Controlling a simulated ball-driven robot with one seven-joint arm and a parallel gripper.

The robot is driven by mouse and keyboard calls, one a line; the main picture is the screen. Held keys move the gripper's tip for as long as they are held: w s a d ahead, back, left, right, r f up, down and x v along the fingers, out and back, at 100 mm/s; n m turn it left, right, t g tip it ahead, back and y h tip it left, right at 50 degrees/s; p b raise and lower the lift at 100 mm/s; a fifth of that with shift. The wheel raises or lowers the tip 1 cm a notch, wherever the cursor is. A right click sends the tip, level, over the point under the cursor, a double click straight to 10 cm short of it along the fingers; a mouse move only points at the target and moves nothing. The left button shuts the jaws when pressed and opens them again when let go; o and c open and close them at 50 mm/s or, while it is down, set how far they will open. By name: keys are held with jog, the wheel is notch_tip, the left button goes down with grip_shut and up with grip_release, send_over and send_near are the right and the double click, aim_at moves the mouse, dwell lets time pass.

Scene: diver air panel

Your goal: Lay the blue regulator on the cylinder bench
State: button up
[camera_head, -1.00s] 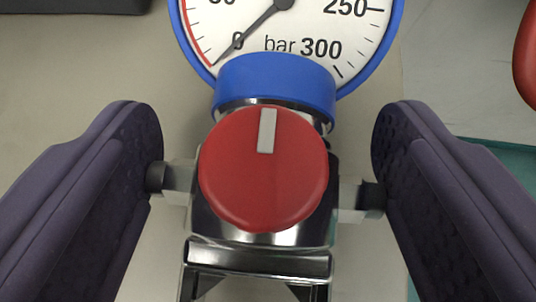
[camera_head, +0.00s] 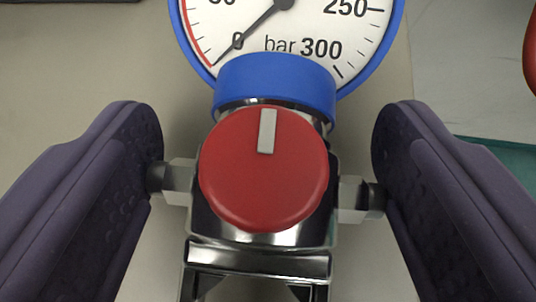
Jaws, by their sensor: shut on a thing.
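The blue regulator (camera_head: 275,82) is in the middle of the head camera view. It has a blue-rimmed gauge at the top, marked in bar, a red knob with a pale grey mark, and a chrome body. The gauge needle points near 0, and the gauge's upper part is cut off by the picture edge. My gripper (camera_head: 267,190) is shut on the regulator, its two dark purple fingers touching the side fittings left and right. The regulator's lower end runs out of the picture. I cannot tell which surface is the cylinder bench.
A plain beige-grey surface (camera_head: 75,75) lies behind the regulator on the left. A paler panel (camera_head: 465,80) is at the right, with a teal strip (camera_head: 510,155) below it. A red rounded thing (camera_head: 530,60) shows at the right edge. A dark edge (camera_head: 60,2) shows at the top left.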

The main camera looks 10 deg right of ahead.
jog(key=o, duration=1.5)
jog(key=p+v, duration=0.3)
jog(key=v, duration=0.4)
jog(key=shift+s+r, duration=0.2)
jog(key=shift+s, duration=0.15)
